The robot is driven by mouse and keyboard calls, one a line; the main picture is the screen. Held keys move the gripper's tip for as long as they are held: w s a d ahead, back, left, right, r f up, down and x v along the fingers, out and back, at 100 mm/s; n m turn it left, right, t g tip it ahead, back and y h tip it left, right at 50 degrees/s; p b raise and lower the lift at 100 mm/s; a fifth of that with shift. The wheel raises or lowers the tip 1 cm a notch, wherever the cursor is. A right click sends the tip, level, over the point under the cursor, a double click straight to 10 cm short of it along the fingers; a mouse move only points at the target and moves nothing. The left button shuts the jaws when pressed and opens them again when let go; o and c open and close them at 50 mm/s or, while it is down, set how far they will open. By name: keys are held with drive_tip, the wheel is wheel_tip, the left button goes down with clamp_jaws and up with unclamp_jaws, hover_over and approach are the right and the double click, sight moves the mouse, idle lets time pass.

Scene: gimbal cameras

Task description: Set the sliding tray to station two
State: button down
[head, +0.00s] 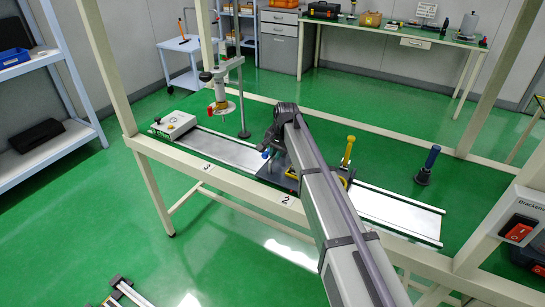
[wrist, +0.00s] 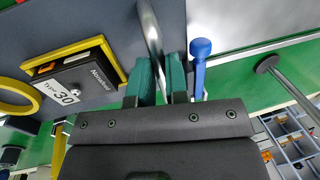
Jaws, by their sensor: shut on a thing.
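The dark sliding tray (head: 268,173) sits on the pale rail (head: 398,212), beside the "2" label (head: 287,201) in the head view; my arm hides much of it. In the wrist view the tray's grey deck (wrist: 60,24) carries a yellow frame around a black block (wrist: 85,83) marked "Type 30". A curved metal handle (wrist: 150,30) runs down between the teal fingers of my gripper (wrist: 161,62). The fingers are shut on the handle. A blue-knobbed lever (wrist: 200,62) stands just right of the fingers. Exact tray alignment with the label cannot be told.
The "3" label (head: 208,167) lies further left along the front beam. A white box (head: 174,125) stands at the rail's left end, near a post-mounted device (head: 220,90). A yellow-topped post (head: 347,151) and a blue post (head: 428,165) stand right. The rail's right stretch is clear.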

idle(0.3)
drive_tip(key=c, duration=1.1)
unclamp_jaws()
drive_tip(key=r+p, duration=0.3)
drive_tip(key=d+r+p, duration=0.1)
drive_tip(key=r+p, duration=0.3)
drive_tip(key=s+r+p, duration=0.1)
drive_tip(key=r+p, duration=0.2)
drive_tip(key=shift+d+r+p, duration=0.3)
drive_tip(key=shift+d+p, duration=0.05)
drive_tip(key=shift+d, duration=0.05)
drive_tip(key=s+d+n, duration=0.1)
drive_tip(key=s+d, duration=0.5)
drive_tip(key=s, duration=0.4)
drive_tip(key=s+d+n+h, duration=0.1)
drive_tip(key=s+d+n, duration=0.1)
drive_tip(key=s+d, duration=0.4)
drive_tip(key=s+d+n+g+h, duration=0.1)
drive_tip(key=s+d, duration=0.5)
drive_tip(key=s, duration=1)
drive_tip(key=shift+s+f+n, duration=0.15)
drive_tip(key=shift+f+n, duration=0.05)
drive_tip(key=shift+n, duration=0.5)
